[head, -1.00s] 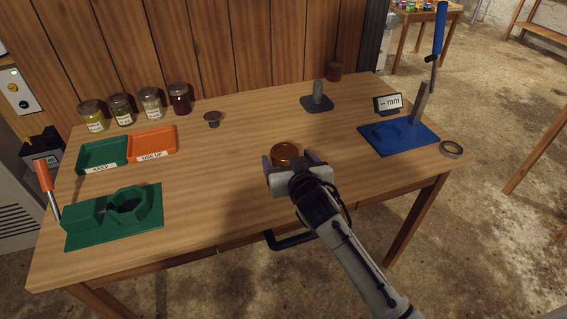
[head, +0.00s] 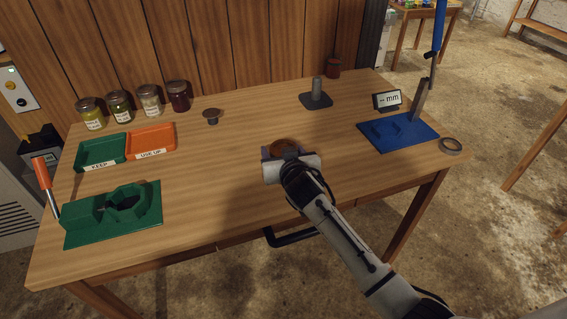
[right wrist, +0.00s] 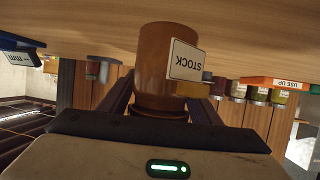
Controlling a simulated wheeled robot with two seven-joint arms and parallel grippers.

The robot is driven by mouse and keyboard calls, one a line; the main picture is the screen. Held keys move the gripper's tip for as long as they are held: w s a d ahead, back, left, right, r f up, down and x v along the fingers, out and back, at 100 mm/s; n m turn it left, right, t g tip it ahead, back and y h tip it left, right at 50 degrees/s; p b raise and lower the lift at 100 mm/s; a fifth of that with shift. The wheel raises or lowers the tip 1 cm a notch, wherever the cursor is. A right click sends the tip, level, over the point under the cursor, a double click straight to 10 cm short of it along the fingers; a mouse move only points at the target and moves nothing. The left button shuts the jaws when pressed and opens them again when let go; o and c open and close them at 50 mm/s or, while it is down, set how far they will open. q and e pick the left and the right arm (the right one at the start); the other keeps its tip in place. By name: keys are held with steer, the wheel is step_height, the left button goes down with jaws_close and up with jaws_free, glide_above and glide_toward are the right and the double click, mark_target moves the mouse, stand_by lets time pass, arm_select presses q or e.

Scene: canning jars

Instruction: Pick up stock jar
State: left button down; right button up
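The stock jar (right wrist: 160,65) is brown-orange with a white STOCK label, upside down in the right wrist view. In the head view its lid (head: 284,145) shows just beyond my right gripper, near the middle of the table. My right gripper (right wrist: 160,100) has its dark fingers on both sides of the jar, close against it; it looks shut on the jar. In the head view the gripper body hides most of the jar and fingers. I cannot tell whether the jar's base touches the table. My left gripper is not in view.
Several labelled jars (head: 120,107) stand at the back left, behind the green KEEP tray (head: 101,167) and orange USE UP tray (head: 151,155). A green fixture (head: 85,235) is front left, a blue press base (head: 415,146) right, a grey post (head: 317,92) behind. The table (head: 230,170) is clear around the jar.

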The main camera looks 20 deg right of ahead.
steer(key=shift+r, duration=0.15)
steer(key=c, duration=0.9)
